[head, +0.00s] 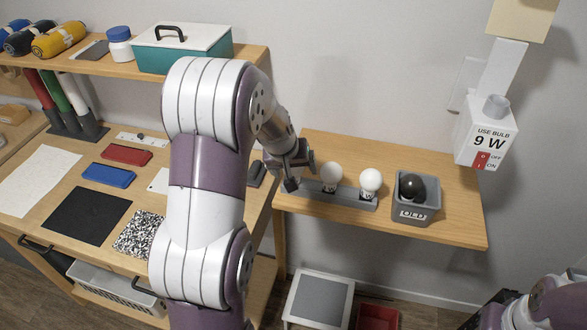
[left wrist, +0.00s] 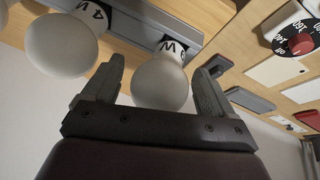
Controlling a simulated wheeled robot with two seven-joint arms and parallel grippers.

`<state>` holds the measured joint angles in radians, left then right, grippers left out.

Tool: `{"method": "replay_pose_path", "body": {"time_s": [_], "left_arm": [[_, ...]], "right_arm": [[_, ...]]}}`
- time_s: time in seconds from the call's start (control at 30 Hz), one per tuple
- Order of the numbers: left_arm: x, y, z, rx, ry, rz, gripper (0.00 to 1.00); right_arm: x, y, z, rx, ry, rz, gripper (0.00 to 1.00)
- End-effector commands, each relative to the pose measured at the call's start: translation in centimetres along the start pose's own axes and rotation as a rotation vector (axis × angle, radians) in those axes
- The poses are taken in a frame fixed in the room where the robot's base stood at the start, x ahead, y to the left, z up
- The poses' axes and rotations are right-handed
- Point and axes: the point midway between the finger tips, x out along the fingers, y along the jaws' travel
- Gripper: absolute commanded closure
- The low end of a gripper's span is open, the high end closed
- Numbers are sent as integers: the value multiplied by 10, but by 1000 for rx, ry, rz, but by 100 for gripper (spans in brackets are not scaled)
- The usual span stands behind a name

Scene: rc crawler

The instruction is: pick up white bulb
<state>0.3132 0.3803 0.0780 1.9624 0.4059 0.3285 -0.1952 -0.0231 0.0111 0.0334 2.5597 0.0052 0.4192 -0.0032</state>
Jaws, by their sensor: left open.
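Markings on the bulb bases are only partly readable.
A wall fixture (head: 487,135) reads "USE BULB 9 W" with an off/on switch. The workbench on the left holds mats and coloured blocks. The shelf's front right is clear.

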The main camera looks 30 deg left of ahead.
Motion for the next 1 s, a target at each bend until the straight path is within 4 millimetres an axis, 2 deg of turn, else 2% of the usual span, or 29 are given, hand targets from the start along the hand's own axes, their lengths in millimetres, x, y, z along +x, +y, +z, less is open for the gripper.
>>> {"method": "replay_pose_path", "body": {"time_s": [0.03,0.1,0.2,0.23,0.27,0.5,0.8,1.0], "left_arm": [[0,0,0,0,0,0,20],[0,0,0,0,0,0,43],[0,0,0,0,0,0,70],[0,0,0,0,0,0,70],[0,0,0,0,0,0,75],[-6,1,-3,-1,2,1,75],[-68,14,-29,0,5,1,75],[-90,19,-37,-1,0,0,75]], "right_arm": [[0,0,0,0,0,0,100],[0,0,0,0,0,0,100],[0,0,0,0,0,0,100],[0,0,0,0,0,0,100],[0,0,0,0,0,0,100],[-1,0,0,0,0,0,100],[-2,0,0,0,0,0,100],[-1,0,0,0,0,0,100]]}}
